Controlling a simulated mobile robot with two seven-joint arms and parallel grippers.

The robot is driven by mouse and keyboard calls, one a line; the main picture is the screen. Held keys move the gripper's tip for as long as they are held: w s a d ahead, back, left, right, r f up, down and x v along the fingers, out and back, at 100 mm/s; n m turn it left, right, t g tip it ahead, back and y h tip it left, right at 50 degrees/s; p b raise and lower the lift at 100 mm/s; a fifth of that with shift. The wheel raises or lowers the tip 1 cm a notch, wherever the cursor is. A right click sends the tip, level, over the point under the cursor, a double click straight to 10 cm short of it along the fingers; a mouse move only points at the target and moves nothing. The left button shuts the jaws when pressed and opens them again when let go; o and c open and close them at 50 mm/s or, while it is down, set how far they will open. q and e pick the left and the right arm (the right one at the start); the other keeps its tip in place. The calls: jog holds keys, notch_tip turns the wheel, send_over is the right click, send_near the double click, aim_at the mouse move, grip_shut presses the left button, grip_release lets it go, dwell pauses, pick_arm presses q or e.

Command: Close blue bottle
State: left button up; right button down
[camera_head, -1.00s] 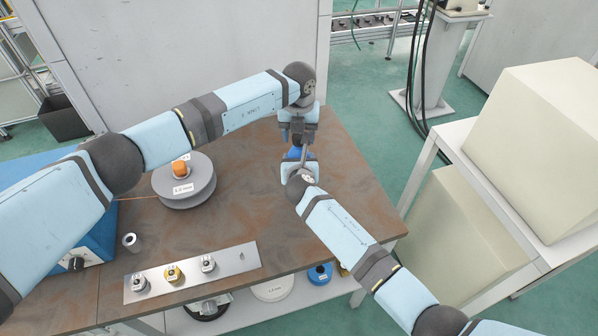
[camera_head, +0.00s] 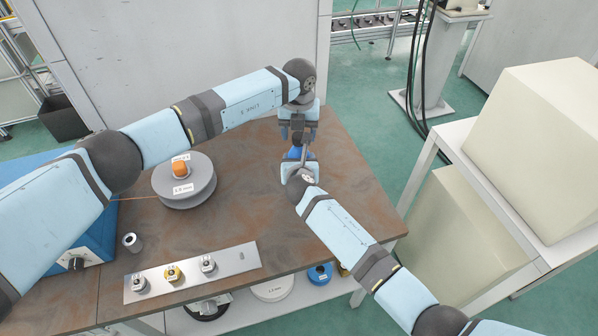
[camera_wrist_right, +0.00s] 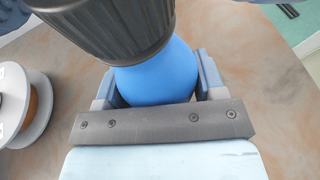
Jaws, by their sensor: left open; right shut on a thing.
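The blue bottle (camera_wrist_right: 158,78) stands between the two fingers of my right gripper (camera_wrist_right: 155,85), which is shut on it. Its dark ribbed cap (camera_wrist_right: 110,25) sits on top of the bottle in the right wrist view; its upper end is cut off, and I cannot tell how tight it is. In the head view only a small part of the bottle (camera_head: 295,153) shows near the back right of the table. My left gripper (camera_head: 298,138) is open, just above and behind the bottle. My right gripper comes from the front right.
The brown table (camera_head: 240,210) has free room left of the bottle. A grey spool (camera_head: 185,190) with an orange part stands left, near a metal plate (camera_head: 215,277) with several small fittings and a small grey cylinder (camera_head: 132,242). A white shelf (camera_head: 440,150) stands right.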

pick_arm(q)
jog(key=shift+r, duration=3.7)
jog(key=shift+c, duration=0.4)
jog(key=shift+f, duration=0.15)
jog(key=shift+f, duration=3.9)
jog(key=c, duration=0.9)
jog(key=o, duration=1)
